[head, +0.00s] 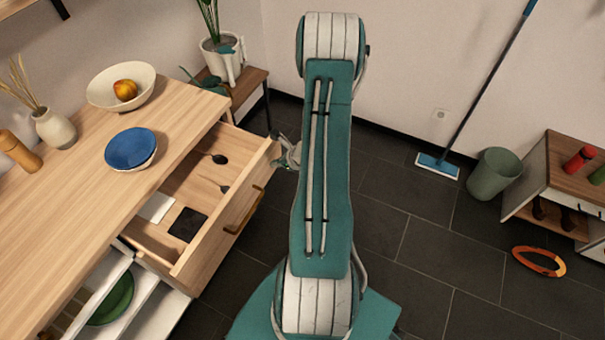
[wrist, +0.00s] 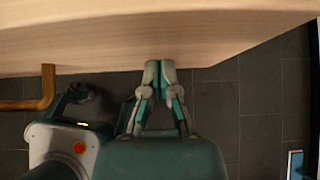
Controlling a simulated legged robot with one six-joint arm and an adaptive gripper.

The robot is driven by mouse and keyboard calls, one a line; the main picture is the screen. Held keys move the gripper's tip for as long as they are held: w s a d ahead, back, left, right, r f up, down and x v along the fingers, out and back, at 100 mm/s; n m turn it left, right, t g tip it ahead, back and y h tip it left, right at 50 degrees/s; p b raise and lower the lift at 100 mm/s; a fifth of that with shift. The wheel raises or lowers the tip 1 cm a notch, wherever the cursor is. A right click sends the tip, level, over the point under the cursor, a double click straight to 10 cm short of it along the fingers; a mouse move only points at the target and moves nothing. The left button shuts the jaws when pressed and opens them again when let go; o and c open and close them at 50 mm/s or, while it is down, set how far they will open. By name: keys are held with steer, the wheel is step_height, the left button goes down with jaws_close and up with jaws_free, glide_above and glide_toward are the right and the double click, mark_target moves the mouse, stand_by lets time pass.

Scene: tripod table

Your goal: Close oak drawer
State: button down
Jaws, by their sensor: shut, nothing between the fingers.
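The oak drawer (head: 222,217) is pulled out of the wooden cabinet at the left of the head view. Inside it lie two dark utensils, a white card and a black square item. Its brass handle (head: 243,211) is on the front face, and it also shows in the wrist view (wrist: 40,92). My gripper (head: 290,156) is at the far end of the drawer front, partly hidden by my arm. In the wrist view my gripper (wrist: 160,66) is shut and empty, its tips at the pale wooden front (wrist: 190,40); I cannot tell if they touch.
The cabinet top (head: 75,195) holds a blue bowl (head: 131,147), a white bowl (head: 104,95) with fruit, and a vase. Below the drawer, a white compartment (head: 150,305) stands open with a green plate. A plant stand (head: 245,90) is behind.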

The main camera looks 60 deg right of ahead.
glide_above(225, 151)
steer(key=s, duration=0.1)
steer(key=shift+s, duration=0.15)
steer(key=shift+w+a, duration=0.1)
steer(key=shift+w, duration=0.45)
steer(key=shift+w+r, duration=0.1)
